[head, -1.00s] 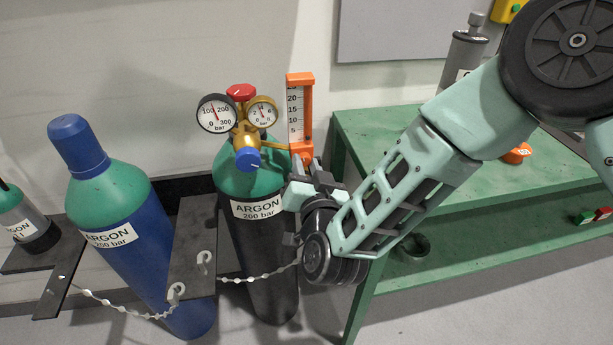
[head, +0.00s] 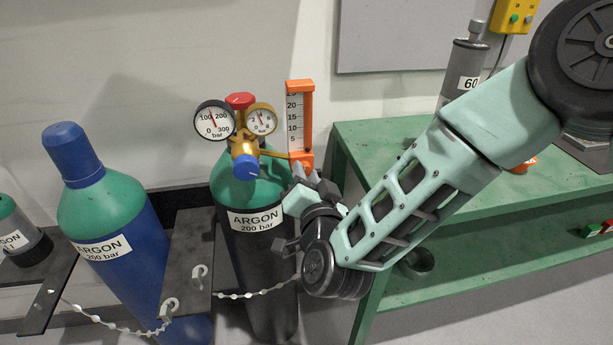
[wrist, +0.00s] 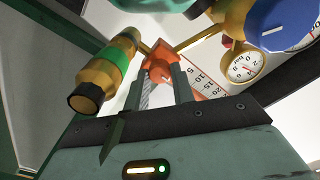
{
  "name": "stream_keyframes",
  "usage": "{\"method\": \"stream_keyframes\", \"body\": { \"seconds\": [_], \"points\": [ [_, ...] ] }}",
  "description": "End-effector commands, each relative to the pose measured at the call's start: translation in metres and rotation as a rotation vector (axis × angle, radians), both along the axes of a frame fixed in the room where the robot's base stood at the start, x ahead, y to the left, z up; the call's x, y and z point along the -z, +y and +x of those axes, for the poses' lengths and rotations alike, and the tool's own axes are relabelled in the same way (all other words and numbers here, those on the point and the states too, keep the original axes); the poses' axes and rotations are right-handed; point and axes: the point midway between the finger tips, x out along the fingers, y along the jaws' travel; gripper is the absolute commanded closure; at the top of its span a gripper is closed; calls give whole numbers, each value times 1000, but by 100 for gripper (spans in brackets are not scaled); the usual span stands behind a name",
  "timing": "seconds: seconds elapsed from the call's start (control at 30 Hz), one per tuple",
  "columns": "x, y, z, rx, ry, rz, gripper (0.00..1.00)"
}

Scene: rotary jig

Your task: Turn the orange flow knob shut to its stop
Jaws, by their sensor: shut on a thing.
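The orange flow knob (wrist: 157,69) sits at the bottom of the orange-framed flow meter (head: 299,92), which has a scale marked in fives. The meter is joined to the brass regulator (head: 243,138) on the argon cylinder (head: 238,190). My gripper (head: 306,178) reaches up to the meter's lower end from the right. In the wrist view my gripper (wrist: 158,84) has its two fingers on either side of the knob, shut on it. The fingers hide the knob's sides, and in the head view the gripper covers it. I cannot read its turn angle.
A blue knob (head: 247,167) and two gauges (head: 214,120) are close to the left. A brass fitting with a green band (wrist: 108,74) is near my fingers. A chain (head: 245,295) crosses the cylinder. A green bench (head: 400,160) stands right.

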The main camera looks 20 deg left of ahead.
Motion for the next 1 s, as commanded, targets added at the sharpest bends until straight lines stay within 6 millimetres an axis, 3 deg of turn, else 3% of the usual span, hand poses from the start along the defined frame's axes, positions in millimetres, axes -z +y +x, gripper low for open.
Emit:
{"method": "stream_keyframes", "body": {
  "seconds": [0.03,0.1,0.53,1.0],
  "points": [
    [0,0,0,1,1,0,70],
    [0,0,0,1,1,0,53],
    [1,-6,-10,-1,0,-1,53],
    [2,-59,-99,-5,2,-2,53]
  ]
}}
